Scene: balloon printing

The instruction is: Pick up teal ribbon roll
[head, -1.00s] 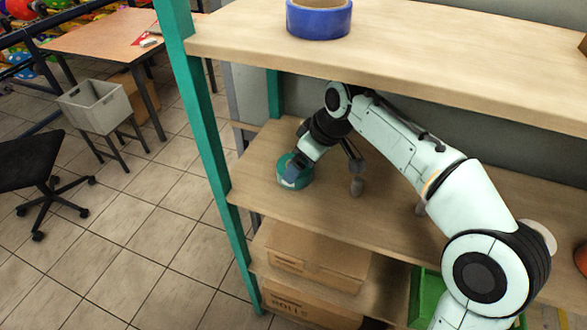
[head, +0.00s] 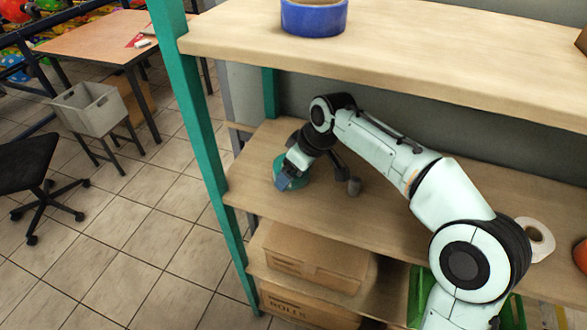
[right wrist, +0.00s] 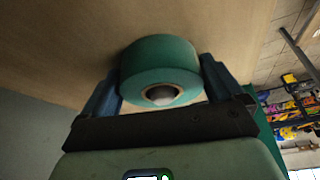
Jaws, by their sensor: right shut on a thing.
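The teal ribbon roll (head: 277,176) is at the left end of the middle shelf board (head: 380,216), partly hidden by my right gripper in the head view. In the right wrist view the teal ribbon roll (right wrist: 160,72) sits between both fingers, its hollow core facing the camera. My right gripper (head: 287,179) is shut on it; the fingers (right wrist: 160,88) press its two sides. I cannot tell whether the roll still touches the shelf. My left gripper is not in view.
A blue tape roll (head: 314,17) sits on the upper board (head: 380,50), above my right arm. A white roll (head: 538,240) lies at the right of the middle board. A teal post (head: 207,150) stands just left of the gripper. Cardboard boxes (head: 313,258) are below.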

